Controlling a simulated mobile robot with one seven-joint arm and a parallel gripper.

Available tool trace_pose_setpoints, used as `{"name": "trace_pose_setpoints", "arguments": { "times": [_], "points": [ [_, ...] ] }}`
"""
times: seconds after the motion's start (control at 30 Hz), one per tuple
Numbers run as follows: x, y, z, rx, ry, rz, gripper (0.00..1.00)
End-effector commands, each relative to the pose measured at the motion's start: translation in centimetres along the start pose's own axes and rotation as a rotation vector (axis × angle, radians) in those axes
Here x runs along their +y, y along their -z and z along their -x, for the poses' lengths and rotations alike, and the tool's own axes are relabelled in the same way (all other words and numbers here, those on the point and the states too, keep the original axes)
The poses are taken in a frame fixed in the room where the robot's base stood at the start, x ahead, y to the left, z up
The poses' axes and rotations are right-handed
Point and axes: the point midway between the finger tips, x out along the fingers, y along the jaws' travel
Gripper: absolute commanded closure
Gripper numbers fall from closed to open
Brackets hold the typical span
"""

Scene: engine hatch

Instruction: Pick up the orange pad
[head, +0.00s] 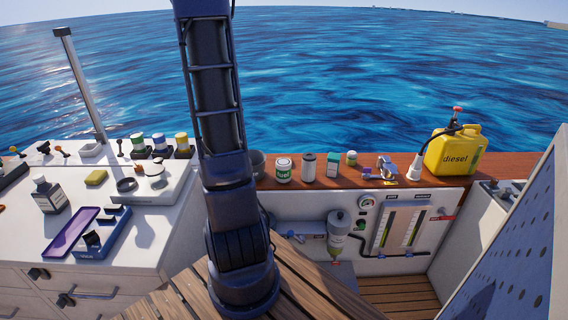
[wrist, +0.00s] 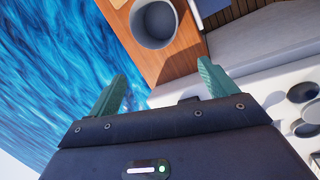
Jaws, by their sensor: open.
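I cannot make out a pad that is clearly orange in either view. The nearest in form is a small yellow block-like pad (head: 96,177) on the white counter at the left of the head view. My gripper (wrist: 162,72) shows in the wrist view with its two green fingers wide apart and nothing between them. It is out of sight in the head view, where my arm rises past the top edge. A grey pot (wrist: 155,22) on the wooden ledge lies beyond the fingertips.
The white counter (head: 150,235) holds a purple tray (head: 72,233), a dark bottle (head: 48,195) and several jars. The wooden ledge (head: 405,160) carries a green-labelled can (head: 283,170), other cans and a yellow diesel canister (head: 455,151). Blue water lies beyond. A perforated panel (head: 510,255) stands at the right.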

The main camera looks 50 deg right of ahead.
Motion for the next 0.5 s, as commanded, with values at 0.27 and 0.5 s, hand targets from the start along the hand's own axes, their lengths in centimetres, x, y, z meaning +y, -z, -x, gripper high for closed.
{"name": "trace_pose_setpoints", "arguments": {
  "times": [0.27,0.5],
  "points": [
    [6.3,-1.8,-8.8,-0.084,0.035,0.118,0.15],
    [10.6,-4.5,-17.0,-0.145,0.079,0.226,0.15]
  ]
}}
